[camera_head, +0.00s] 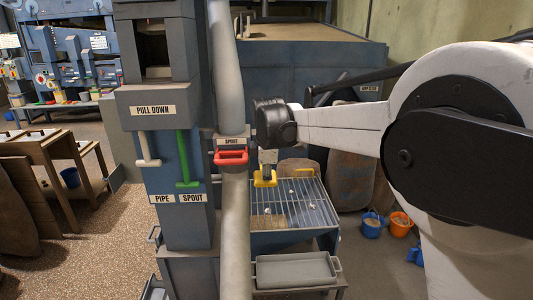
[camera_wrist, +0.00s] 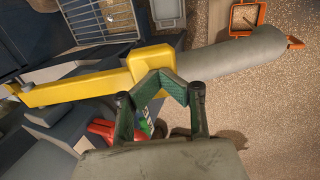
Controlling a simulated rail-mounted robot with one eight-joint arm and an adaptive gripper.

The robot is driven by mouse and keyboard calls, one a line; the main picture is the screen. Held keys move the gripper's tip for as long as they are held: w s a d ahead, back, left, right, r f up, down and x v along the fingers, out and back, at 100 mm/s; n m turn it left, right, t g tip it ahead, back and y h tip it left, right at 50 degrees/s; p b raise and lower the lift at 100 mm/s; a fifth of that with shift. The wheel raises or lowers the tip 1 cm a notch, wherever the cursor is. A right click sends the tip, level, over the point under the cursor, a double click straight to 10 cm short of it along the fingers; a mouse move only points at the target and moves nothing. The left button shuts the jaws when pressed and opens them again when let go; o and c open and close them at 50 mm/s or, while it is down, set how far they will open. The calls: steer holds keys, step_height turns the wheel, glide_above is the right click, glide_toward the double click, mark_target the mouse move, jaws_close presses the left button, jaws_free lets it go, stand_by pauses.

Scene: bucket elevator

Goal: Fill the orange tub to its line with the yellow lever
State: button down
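The yellow lever (camera_head: 265,179) hangs in front of the wire grate in the head view. In the wrist view the yellow lever (camera_wrist: 75,84) runs from the left to a block-like end. My gripper (camera_head: 268,160) is at the lever from above. In the wrist view the green fingers of my gripper (camera_wrist: 160,78) come together on the lever's end, and seem shut on it. The orange tub (camera_head: 400,223) stands on the floor to the right, with something pale inside. Its line cannot be made out.
A blue tub (camera_head: 372,224) stands beside the orange one. A red SPOUT handle (camera_head: 231,157), a green lever (camera_head: 184,160) and a white lever (camera_head: 148,149) are left of my gripper. A grey pipe (camera_head: 236,240) runs close by. A grey tray (camera_head: 295,270) sits below the grate (camera_head: 310,205).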

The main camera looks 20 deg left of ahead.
steer(key=v, duration=1.4)
steer(key=shift+s, duration=0.35)
steer(key=shift+d+f, duration=0.1)
steer(key=shift+d, duration=0.1)
steer(key=s+d+f+m+b, duration=0.1)
steer(key=s+d+m, duration=0.2)
steer(key=d, duration=0.5)
steer(key=s+d+m+t+b, duration=0.1)
steer(key=s+d+m, duration=0.3)
steer(key=d, duration=0.4)
steer(key=s+d+f+m+b, duration=0.1)
steer(key=s+d+m, duration=0.2)
steer(key=d, duration=0.5)
steer(key=s+d+f+m+t+h+b, duration=0.1)
steer(key=s+d+f+m+t+b, duration=0.1)
steer(key=s+d+f+m, duration=1)
steer(key=s+d+f, duration=0.3)
steer(key=s+d, duration=0.2)
steer(key=s, duration=0.2)
steer(key=shift+s+d+f+t, duration=0.15)
steer(key=shift+s+f+t, duration=0.05)
steer(key=shift+f+t, duration=0.1)
